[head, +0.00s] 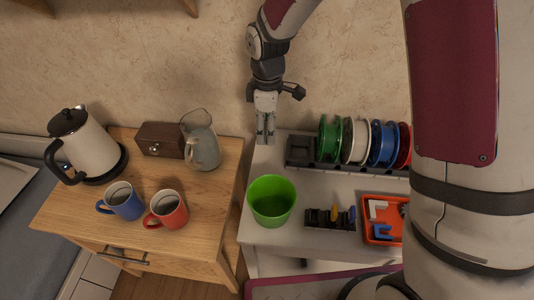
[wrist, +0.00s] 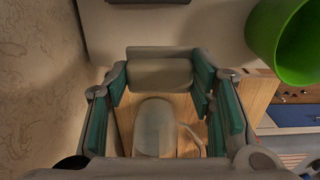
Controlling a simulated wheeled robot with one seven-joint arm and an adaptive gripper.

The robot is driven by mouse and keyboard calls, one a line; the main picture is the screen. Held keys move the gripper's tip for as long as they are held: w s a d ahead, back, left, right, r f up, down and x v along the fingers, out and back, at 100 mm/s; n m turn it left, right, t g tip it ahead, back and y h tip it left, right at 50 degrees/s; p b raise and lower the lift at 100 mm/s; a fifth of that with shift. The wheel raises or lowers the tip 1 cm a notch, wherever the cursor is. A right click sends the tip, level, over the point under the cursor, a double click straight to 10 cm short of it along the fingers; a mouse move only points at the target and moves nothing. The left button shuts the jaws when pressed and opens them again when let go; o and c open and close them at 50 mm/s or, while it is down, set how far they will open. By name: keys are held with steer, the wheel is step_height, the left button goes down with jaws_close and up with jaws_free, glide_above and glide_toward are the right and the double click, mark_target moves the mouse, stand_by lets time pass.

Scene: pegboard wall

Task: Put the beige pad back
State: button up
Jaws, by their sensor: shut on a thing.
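My gripper (head: 265,138) points down near the back left corner of the white table, beside the wall, in the head view. In the wrist view its teal-lined fingers (wrist: 168,88) stand on both sides of a dull grey-beige block (wrist: 160,72), which looks like the beige pad. The gripper is shut on it. In the head view I cannot make out the pad apart from the fingers. No other beige pad shows clearly.
A green bucket (head: 271,201) stands in front of my gripper. A rack of coloured spools (head: 358,141) is to the right. An orange tray (head: 381,240) holds small parts. A pitcher (head: 201,148), mugs and kettle (head: 87,145) stand on the wooden cabinet at left, across a gap.

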mark_target(268, 157)
step_height(268, 157, down, 9)
steer(key=shift+d+r, duration=0.1)
steer(key=shift+r, duration=0.1)
steer(key=shift+f, duration=0.1)
steer(key=o, duration=1)
steer(key=shift+f, duration=0.1)
